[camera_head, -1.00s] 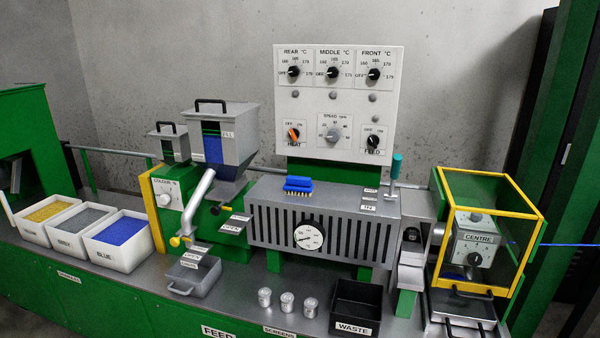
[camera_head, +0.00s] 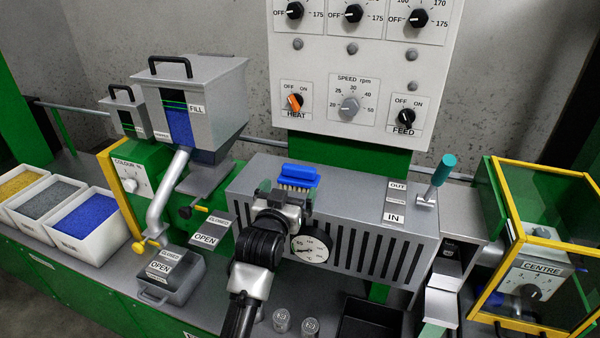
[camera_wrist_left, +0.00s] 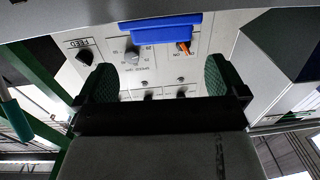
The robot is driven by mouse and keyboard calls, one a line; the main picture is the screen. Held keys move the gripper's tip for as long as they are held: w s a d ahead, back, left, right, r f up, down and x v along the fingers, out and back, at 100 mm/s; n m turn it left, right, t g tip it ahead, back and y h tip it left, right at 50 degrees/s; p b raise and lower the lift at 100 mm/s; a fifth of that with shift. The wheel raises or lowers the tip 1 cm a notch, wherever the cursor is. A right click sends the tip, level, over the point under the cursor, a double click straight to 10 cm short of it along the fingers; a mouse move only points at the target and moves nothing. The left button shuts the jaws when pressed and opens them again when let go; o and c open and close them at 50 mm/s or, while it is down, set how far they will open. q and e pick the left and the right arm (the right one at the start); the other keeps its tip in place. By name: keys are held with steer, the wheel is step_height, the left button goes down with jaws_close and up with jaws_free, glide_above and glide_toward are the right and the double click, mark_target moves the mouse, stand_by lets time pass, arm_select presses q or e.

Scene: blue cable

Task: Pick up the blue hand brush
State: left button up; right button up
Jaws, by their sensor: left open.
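The blue hand brush (camera_head: 298,176) lies on top of the grey slotted barrel housing, its pale bristles facing down. My left gripper (camera_head: 285,194) is just in front of the brush, with its green-padded fingers spread apart and nothing held. In the left wrist view, which looks upside down, the brush (camera_wrist_left: 160,28) appears beyond the gap between the two fingers (camera_wrist_left: 160,80), apart from both. The gripper hides part of the bristles and of the housing front in the head view. My right gripper is not in view.
The control panel (camera_head: 365,70) rises behind the housing (camera_head: 350,205). A teal-handled lever (camera_head: 440,175) stands at the housing's right end. A grey hopper (camera_head: 190,95) stands to the left. A black waste bin (camera_head: 370,318) and small metal cups (camera_head: 282,320) are below in front.

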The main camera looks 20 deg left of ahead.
mark_target(298, 171)
arm_select(q)
steer(key=shift+w+r, duration=0.1)
steer(key=shift+w, duration=1.35)
steer(key=shift+w+p, duration=0.3)
steer(key=shift+w, duration=0.3)
steer(key=w, duration=0.3)
steer(key=shift+w+a+p, duration=0.1)
steer(key=shift+a+p, duration=0.05)
steer(key=shift+p, duration=0.2)
steer(key=shift+w, duration=0.55)
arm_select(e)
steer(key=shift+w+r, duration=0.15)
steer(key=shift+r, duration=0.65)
arm_select(q)
steer(key=shift+c, duration=0.3)
steer(key=c, duration=0.6)
